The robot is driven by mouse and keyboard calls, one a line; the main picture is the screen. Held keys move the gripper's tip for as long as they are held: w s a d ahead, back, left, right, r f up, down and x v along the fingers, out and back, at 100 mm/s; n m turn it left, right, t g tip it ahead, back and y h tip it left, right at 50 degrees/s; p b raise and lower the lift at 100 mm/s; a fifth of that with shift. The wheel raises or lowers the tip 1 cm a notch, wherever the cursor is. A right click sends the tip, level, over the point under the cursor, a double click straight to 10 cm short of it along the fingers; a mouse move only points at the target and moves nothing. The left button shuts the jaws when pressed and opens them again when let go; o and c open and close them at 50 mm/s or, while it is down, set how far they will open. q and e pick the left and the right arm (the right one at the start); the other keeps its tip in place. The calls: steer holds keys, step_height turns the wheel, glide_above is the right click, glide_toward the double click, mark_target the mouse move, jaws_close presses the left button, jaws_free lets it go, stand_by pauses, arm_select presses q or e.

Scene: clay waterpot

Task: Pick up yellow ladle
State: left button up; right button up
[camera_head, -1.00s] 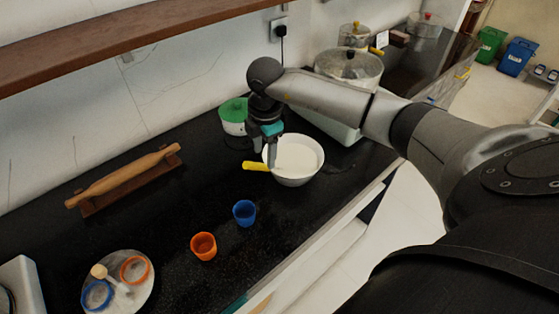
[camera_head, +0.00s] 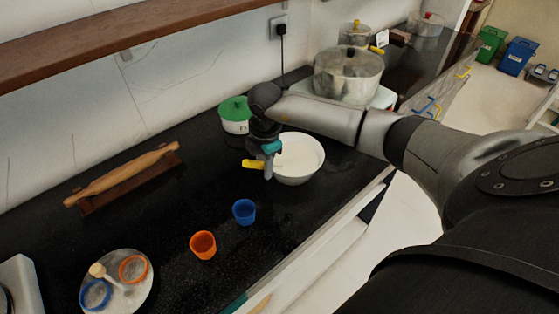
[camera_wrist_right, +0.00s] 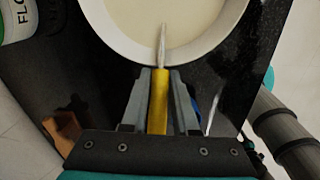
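The yellow ladle (camera_head: 253,164) has its yellow handle sticking out over the left rim of a white bowl (camera_head: 307,176). The bowl holds a pale filling. In the right wrist view the handle (camera_wrist_right: 159,98) runs between my two fingers, and its thin metal neck reaches over the bowl's rim. My right gripper (camera_head: 267,172) is down at the handle; in the right wrist view its fingertips (camera_wrist_right: 160,72) are close against both sides of it and look shut on it. The exact contact is hard to see. My left gripper is not in view.
A green-lidded container (camera_head: 235,115) stands just behind the gripper. A blue cup (camera_head: 244,211) and an orange cup (camera_head: 203,245) stand in front. A rolling pin (camera_head: 123,174) rests on its stand at left. A large pot (camera_head: 348,75) is at the back right. A wooden shelf (camera_head: 130,30) runs above.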

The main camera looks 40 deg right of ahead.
jaws_close()
stand_by(0.3)
step_height(320, 180, up, 20)
steer(key=p, duration=0.2)
stand_by(0.3)
